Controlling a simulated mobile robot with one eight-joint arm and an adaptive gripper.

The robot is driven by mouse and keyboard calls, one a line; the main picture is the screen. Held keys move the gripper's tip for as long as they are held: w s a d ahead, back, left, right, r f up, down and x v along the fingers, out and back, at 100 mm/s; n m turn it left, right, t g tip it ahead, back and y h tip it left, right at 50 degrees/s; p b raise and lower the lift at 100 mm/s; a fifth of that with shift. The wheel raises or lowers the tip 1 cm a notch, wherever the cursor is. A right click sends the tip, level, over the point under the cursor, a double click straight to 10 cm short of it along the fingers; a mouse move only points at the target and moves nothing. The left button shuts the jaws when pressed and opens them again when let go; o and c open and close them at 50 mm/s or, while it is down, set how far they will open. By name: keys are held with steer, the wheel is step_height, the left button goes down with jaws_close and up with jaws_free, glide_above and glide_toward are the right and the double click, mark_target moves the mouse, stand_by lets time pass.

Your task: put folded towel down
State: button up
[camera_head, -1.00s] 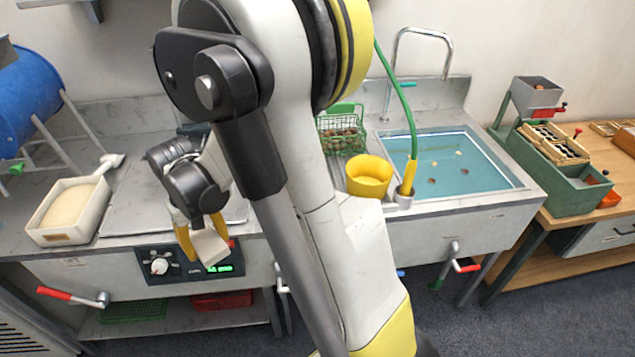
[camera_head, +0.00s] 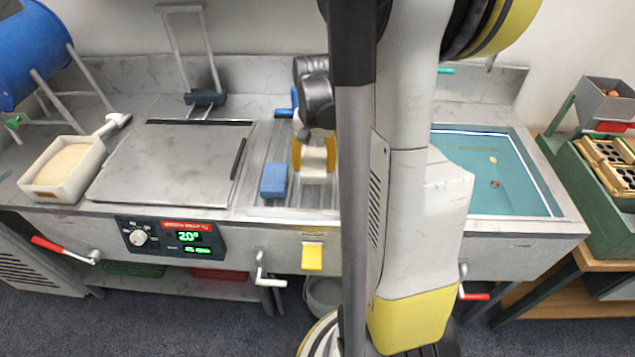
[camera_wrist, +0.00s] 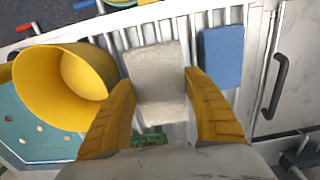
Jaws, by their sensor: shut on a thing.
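The folded towel (camera_wrist: 157,84) is a pale beige-grey block. In the wrist view it sits between the two yellow fingers of my gripper (camera_wrist: 162,100), which is shut on it. In the head view my gripper (camera_head: 315,158) is over the ribbed drainboard (camera_head: 254,196), and the towel (camera_head: 313,173) shows pale between its fingers. I cannot tell whether the towel touches the ribs. A blue sponge-like block (camera_head: 273,180) lies on the drainboard to the left of the towel; it also shows in the wrist view (camera_wrist: 221,56).
The water-filled sink (camera_head: 500,172) is to the right. A flat closed lid with a handle (camera_head: 170,165) and a white tub (camera_head: 63,170) are to the left. My arm hides part of the counter.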

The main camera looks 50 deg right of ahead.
steer(key=shift+f+b, duration=1)
steer(key=shift+f, duration=2)
steer(key=shift+f, duration=0.25)
steer(key=o, duration=1.2)
steer(key=shift+r, duration=0.1)
steer(key=shift+o, duration=0.2)
steer(key=shift+r, duration=0.1)
